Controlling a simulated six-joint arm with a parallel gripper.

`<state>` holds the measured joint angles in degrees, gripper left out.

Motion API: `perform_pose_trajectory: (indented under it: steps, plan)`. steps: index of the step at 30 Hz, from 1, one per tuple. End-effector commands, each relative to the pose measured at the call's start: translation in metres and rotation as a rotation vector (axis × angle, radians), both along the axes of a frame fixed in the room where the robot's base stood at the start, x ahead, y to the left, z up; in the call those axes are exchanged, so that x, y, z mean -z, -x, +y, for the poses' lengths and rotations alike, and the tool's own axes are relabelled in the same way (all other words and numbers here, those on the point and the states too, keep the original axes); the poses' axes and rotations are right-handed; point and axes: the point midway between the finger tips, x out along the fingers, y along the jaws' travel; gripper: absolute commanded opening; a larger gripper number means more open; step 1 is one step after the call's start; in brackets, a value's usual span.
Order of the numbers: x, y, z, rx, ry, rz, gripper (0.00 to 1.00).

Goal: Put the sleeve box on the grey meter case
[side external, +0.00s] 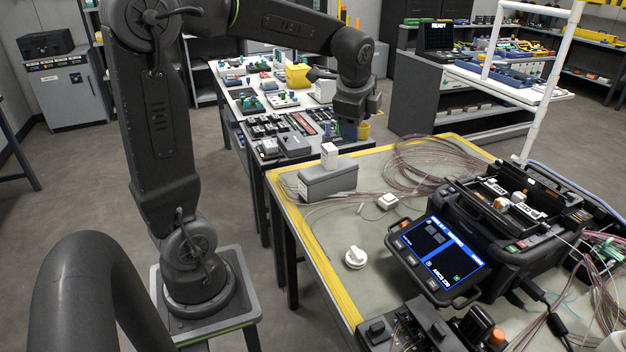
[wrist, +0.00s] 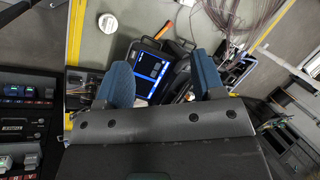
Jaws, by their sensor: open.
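A small white box (side external: 329,157), which I take as the sleeve box, stands upright on top of the grey meter case (side external: 328,184). The case sits at the back left corner of the work table. My gripper (side external: 347,133) is above and behind the box in the side view, apart from it. In the wrist view my gripper (wrist: 164,82) shows two blue fingers spread wide with nothing held between them. I cannot make out the box or the case in the wrist view.
The fusion splicer (side external: 520,220) with its lit screen (side external: 436,252) fills the table's right side. A white round knob-like piece (side external: 355,257) and a small white block (side external: 387,201) lie on the mat. Coiled fibre (side external: 430,165) lies behind. A crowded bench (side external: 270,110) stands behind the table.

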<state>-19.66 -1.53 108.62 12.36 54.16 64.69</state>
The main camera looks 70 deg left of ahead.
Motion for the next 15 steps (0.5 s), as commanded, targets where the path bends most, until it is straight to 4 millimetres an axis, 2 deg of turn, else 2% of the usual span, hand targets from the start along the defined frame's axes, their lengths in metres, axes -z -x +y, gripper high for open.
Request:
perform_pose_trajectory:
  steps: [1,6,10,15]
  plan:
    - [-0.008,0.018,-0.027,-0.067,0.043,-0.061,0.62]
    - [-0.014,0.079,-0.098,-0.348,0.246,-0.223,0.62]
    - [-0.006,0.123,-0.134,-0.539,0.402,-0.296,0.62]
    - [0.007,0.158,-0.157,-0.702,0.537,-0.333,0.62]
